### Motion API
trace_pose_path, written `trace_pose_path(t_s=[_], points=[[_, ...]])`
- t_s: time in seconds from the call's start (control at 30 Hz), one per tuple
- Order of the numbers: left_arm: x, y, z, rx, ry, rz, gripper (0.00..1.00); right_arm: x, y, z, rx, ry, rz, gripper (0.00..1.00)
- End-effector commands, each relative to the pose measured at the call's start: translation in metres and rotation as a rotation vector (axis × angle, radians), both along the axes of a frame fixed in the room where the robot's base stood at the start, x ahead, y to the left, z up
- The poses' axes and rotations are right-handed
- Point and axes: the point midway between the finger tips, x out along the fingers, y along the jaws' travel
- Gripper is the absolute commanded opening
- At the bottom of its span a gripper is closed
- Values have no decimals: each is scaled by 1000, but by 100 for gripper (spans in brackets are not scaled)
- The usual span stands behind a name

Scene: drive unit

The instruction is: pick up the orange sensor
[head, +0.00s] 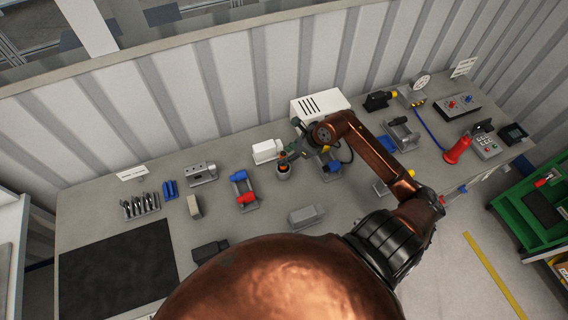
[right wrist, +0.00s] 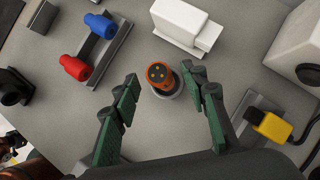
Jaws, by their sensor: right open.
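The orange sensor (right wrist: 159,73) stands upright in a grey round holder (right wrist: 167,90) in the right wrist view, with dark dots on its top face. In the head view the orange sensor (head: 282,156) shows small at mid-table, just left of my right gripper (head: 292,152). In the right wrist view my right gripper (right wrist: 163,110) is open, with one green-padded finger on each side below the sensor. The fingers do not visibly touch it. My left gripper is in neither view.
A white block (head: 267,150) stands close behind the sensor. A holder with red and blue connectors (head: 243,190) is to the left. A yellow connector with a black cable (right wrist: 272,126) is to the right in the wrist view. A grey block (head: 306,215) lies nearer me.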

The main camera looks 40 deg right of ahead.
Motion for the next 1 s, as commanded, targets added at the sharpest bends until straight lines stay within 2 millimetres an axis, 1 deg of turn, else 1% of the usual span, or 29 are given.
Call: trace_pose_path(t_s=[0.03,0.1,0.2,0.47,1.0], points=[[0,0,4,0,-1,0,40,4,4,-4,4,-2,-1,40],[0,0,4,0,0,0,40,9,5,-13,2,-1,-2,40],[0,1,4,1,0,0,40,12,6,-20,1,-2,0,40],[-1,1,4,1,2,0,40,13,6,-22,-2,-1,0,40],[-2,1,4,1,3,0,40,12,6,-22,-2,-1,0,3]])
